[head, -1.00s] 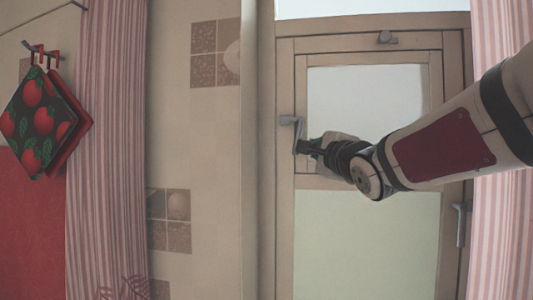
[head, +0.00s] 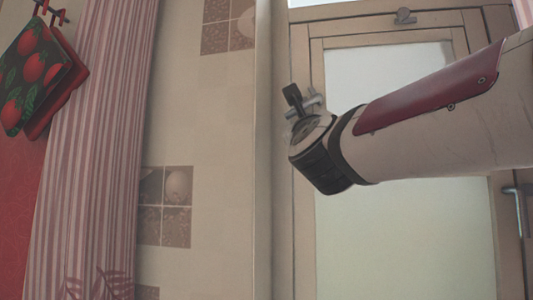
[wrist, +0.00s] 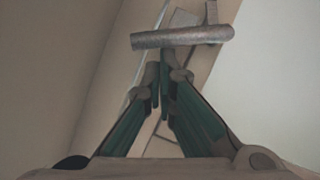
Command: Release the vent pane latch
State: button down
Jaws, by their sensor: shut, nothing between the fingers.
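The grey metal latch (head: 312,102) is on the left stile of the small vent pane (head: 390,110) in the head view, partly hidden by my gripper. In the wrist view its rounded lever (wrist: 180,38) lies across the picture, at an angle to the frame strip behind it. My gripper (wrist: 162,75) is shut and empty, its fingertips just below the lever in that picture. I cannot tell whether they touch it. The pane's frame appears flush with the window frame.
Another grey catch (head: 404,16) sits at the top of the frame, and a handle (head: 519,205) at the lower right. A striped curtain (head: 100,150) and tomato-print potholders (head: 38,75) hang left of the tiled wall (head: 205,130).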

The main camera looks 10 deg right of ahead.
jog(key=m+h+b, duration=0.1)
jog(key=a+m+h+b, duration=0.1)
jog(key=m, duration=0.1)
jog(key=r+m+b, duration=0.1)
jog(key=shift+w+a+m+h, duration=0.3)
jog(key=shift+a+m+h, duration=0.05)
jog(key=shift+m+h, duration=0.05)
jog(key=shift+a+r+m+g+h+b, duration=0.15)
jog(key=shift+r+m+h+b, duration=0.25)
jog(key=shift+m, duration=0.4)
jog(key=shift+a+r+m+g+h+b, duration=0.15)
jog(key=shift+r+m+h+b, duration=0.15)
jog(key=shift+m+h, duration=0.35)
jog(key=shift+m, duration=0.25)
jog(key=shift+w+f, duration=0.1)
jog(key=b, duration=0.6)
send_near(291, 116)
notch_tip(291, 116, down, 4)
jog(key=shift+w+d+r, duration=0.1)
jog(key=shift+d, duration=0.05)
